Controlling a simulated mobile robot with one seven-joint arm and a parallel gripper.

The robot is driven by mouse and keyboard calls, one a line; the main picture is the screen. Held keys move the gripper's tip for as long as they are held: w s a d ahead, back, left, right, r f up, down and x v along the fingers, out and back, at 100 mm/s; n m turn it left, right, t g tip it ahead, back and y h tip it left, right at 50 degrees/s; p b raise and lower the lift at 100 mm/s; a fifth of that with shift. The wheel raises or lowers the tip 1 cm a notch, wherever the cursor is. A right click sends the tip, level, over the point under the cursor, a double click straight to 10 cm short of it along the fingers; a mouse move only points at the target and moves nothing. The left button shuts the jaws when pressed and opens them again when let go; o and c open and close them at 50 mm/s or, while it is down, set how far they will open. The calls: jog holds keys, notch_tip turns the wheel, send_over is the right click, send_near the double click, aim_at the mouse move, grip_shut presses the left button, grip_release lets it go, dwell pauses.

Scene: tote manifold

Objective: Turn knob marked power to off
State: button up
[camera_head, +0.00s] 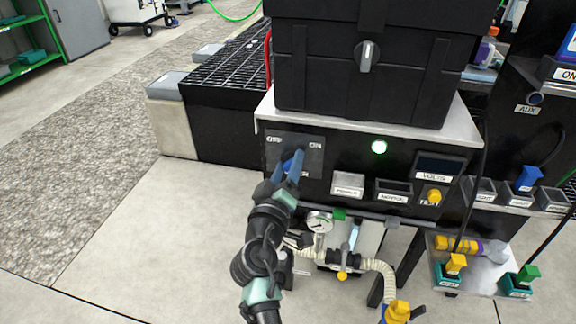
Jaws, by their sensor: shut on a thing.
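The power knob (288,157) is a small blue knob on a dark plate with OFF at its left and ON at its right. The plate (312,160) sits at the left of the black panel front. My gripper (291,162) is at the knob, its blue-grey fingers shut around it. The fingers hide most of the knob, so I cannot tell which way it points.
A black tote (375,75) with a grey handle knob stands on the white panel top (265,105). Labelled boxes, a VOLTS display (438,166) and a yellow TEST button (434,195) lie right of my gripper. A gauge (320,222) and hoses are below. Open floor lies at left.

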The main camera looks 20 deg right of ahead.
jog(key=shift+n, duration=0.3)
jog(key=n+p, duration=0.1)
jog(key=n, duration=0.2)
jog(key=shift+f+n, duration=0.1)
jog(key=shift+n, duration=0.3)
jog(key=n+p, duration=0.1)
jog(key=n, duration=0.3)
jog(key=shift+a+f+n+p, duration=0.1)
jog(key=shift+n+p, duration=0.2)
jog(key=n+p, duration=0.1)
jog(key=n, duration=0.3)
jog(key=shift+f+p, duration=0.15)
jog(key=shift+p, duration=0.15)
jog(key=shift+f+n+p, duration=0.2)
jog(key=shift+n+p, duration=0.6)
jog(key=shift+n, duration=1.7)
jog(key=o, duration=1.4)
jog(key=shift+c, duration=0.2)
jog(key=shift+s, duration=0.15)
jog(key=p+v, duration=0.2)
jog(key=v, duration=1)
jog(key=shift+s+a+p, duration=0.2)
jog(key=shift+s+p, duration=0.05)
jog(key=shift+p, duration=0.1)
